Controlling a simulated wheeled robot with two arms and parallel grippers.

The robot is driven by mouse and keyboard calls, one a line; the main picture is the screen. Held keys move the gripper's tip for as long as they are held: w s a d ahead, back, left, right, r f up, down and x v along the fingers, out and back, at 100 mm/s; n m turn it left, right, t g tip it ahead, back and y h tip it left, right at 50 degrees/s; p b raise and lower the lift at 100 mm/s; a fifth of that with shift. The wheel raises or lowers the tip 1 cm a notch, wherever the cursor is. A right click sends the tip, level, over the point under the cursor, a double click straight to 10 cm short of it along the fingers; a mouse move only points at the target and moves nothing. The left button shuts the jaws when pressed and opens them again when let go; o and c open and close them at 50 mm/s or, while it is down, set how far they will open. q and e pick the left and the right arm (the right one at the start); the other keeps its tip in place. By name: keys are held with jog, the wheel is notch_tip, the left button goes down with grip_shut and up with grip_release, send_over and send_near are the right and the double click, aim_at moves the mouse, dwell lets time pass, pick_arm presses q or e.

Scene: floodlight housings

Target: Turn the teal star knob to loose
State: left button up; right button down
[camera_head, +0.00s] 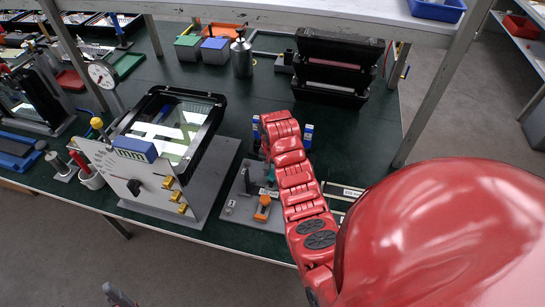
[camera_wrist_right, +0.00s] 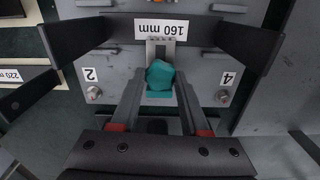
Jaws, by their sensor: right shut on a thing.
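The teal star knob (camera_wrist_right: 160,77) sits in the middle of the right wrist view, in front of a grey slotted bracket on a grey plate. My right gripper (camera_wrist_right: 160,88) is shut on it, one grey finger at each side. In the head view only a bit of teal (camera_head: 270,173) shows beside my red right arm, which hides most of the knob and gripper. A small grey piece at the bottom left edge of the head view looks like part of my left gripper (camera_head: 118,294); its jaws cannot be made out.
A label reading 160 mm (camera_wrist_right: 161,29) stands behind the knob, between dark bars. Bolts sit by labels 2 (camera_wrist_right: 92,74) and 4 (camera_wrist_right: 227,78). In the head view, an orange knob (camera_head: 263,208) is near the plate's front, and a floodlight housing (camera_head: 190,115) stands to the left.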

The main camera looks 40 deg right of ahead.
jog(key=shift+f+n+b, duration=0.2)
jog(key=shift+n+b, duration=0.45)
jog(key=shift+n, duration=0.35)
jog(key=shift+r+n+b, duration=0.1)
jog(key=shift+n+b, duration=0.4)
jog(key=shift+n, duration=0.4)
jog(key=n, duration=0.2)
jog(key=shift+r+n, duration=0.1)
jog(key=shift+n, duration=2.1)
jog(key=shift+c, duration=2)
grip_release()
